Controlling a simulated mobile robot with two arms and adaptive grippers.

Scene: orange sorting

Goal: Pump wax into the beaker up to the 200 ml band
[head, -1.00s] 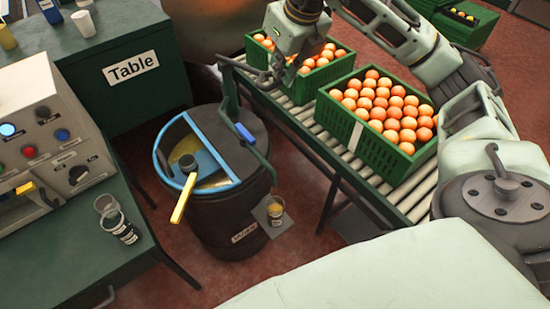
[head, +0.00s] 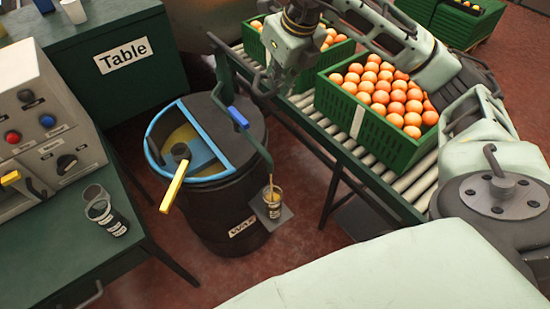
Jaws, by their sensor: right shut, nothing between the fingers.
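The black wax drum (head: 222,215) stands on the floor in the middle, with a blue rim and a half-open top showing yellow wax. Its pump lever (head: 231,66) slopes down to the right. My right gripper (head: 264,88) is shut and empty at the lever's outer end; whether it touches is hard to tell. The pump's spout (head: 262,150) ends above the small beaker (head: 272,206), which stands upright on a grey plate beside the drum. A thin yellowish stream shows between spout and beaker. The beaker's level and bands are too small to read. My left gripper is out of view.
Two green crates of oranges, the nearer one (head: 345,132) and one behind, stand on the roller conveyor (head: 400,194) at right. A yellow-handled tool (head: 172,190) leans over the drum. Cups (head: 108,216) and a control box (head: 45,135) are on the left bench.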

